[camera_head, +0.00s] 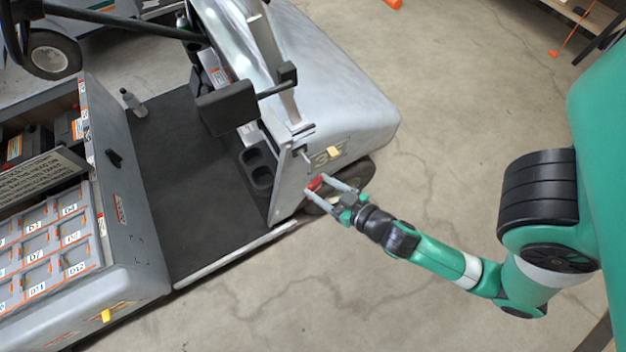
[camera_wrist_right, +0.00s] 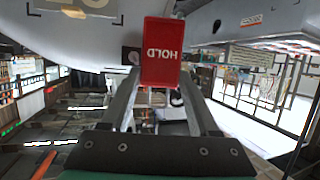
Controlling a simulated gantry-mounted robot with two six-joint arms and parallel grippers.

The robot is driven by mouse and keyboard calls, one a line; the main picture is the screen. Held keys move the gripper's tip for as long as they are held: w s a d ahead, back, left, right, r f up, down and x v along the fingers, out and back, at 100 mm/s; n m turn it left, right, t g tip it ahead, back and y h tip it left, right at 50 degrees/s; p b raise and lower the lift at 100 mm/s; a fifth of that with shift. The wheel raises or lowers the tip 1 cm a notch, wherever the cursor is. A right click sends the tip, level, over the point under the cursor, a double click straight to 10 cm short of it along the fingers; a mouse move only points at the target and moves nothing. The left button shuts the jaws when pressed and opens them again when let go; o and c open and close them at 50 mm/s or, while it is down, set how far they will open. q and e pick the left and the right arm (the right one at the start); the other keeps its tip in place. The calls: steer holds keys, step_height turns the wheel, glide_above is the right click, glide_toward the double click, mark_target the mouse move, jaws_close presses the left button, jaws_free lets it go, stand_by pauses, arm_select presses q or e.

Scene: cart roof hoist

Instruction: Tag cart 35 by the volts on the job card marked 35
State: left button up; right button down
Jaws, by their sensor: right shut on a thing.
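The light grey cart (camera_head: 345,95) stands at the centre, with a number beginning with 3 (camera_head: 320,160) on its front side; the second digit is partly hidden by a small yellowish piece (camera_head: 334,153). My right gripper (camera_head: 317,187) is shut on a red tag (camera_head: 314,182) close to the cart's side, below the number. In the right wrist view the red tag (camera_wrist_right: 160,50) reads HOLD upside down between the fingertips (camera_wrist_right: 160,84). I cannot tell whether it touches the cart. A small card (camera_head: 219,77) sits by the dash, its text unreadable. My left gripper is out of view.
A grey unit (camera_head: 127,215) with compartments labelled D and a number stands at the left. A wheel (camera_head: 352,185) is below the body. Concrete floor to the right is mostly clear.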

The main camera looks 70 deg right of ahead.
mark_target(321, 188)
steer(key=f, duration=0.1)
steer(key=s+f+b, duration=0.1)
steer(key=s+d+f+b, duration=0.1)
steer(key=f, duration=0.1)
steer(key=shift+s, duration=0.15)
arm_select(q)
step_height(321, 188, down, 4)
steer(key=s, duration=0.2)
arm_select(e)
steer(key=shift+w, duration=0.2)
arm_select(q)
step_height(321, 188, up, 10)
steer(key=p, duration=1)
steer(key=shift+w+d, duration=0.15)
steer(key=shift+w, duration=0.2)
arm_select(e)
steer(key=w+d+f, duration=0.1)
steer(key=w+d, duration=0.5)
steer(key=w, duration=0.1)
steer(key=shift+d, duration=0.4)
steer(key=shift+c, duration=0.3)
jaws_free()
